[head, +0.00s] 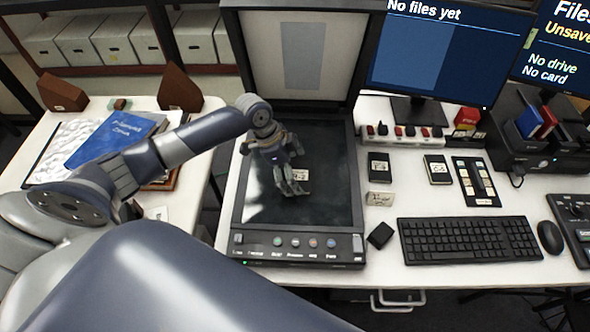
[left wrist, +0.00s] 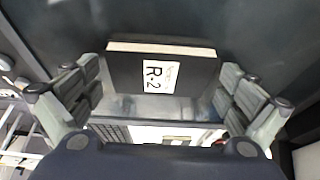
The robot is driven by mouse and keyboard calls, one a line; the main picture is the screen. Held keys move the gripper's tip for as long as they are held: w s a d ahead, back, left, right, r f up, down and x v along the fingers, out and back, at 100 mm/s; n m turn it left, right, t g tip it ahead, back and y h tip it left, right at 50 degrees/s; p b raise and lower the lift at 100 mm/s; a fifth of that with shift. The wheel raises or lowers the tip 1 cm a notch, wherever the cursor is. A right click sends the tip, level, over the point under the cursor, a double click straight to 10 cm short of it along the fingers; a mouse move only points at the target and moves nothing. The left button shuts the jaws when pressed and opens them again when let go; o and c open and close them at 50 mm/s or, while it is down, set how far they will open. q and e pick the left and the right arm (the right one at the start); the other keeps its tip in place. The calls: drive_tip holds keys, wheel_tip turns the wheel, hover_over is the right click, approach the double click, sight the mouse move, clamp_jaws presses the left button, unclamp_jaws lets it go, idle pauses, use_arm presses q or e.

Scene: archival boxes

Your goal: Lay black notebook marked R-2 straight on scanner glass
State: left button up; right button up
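The black notebook marked R-2 (left wrist: 125,72) shows in the left wrist view with its white R-2 label facing the camera and its pale page edge at the top. In the head view, my left gripper (head: 293,190) is over the scanner glass (head: 335,205), and the notebook's label (head: 300,174) shows beside the fingers. The notebook's dark body blends into the glass. I cannot tell whether it touches the glass. My right gripper is not in view.
The scanner lid (head: 340,50) stands open behind the glass. Right of the scanner are two small labelled black notebooks (head: 380,167) (head: 437,170), a keyboard (head: 468,240) and a mouse (head: 550,237). A blue book (head: 115,138) lies on the left table. The glass around the gripper is clear.

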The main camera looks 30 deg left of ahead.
use_arm(q)
drive_tip(key=shift+r, duration=0.2)
drive_tip(key=b+v, duration=0.1)
drive_tip(key=v, duration=1.1)
drive_tip(key=shift+f, duration=0.1)
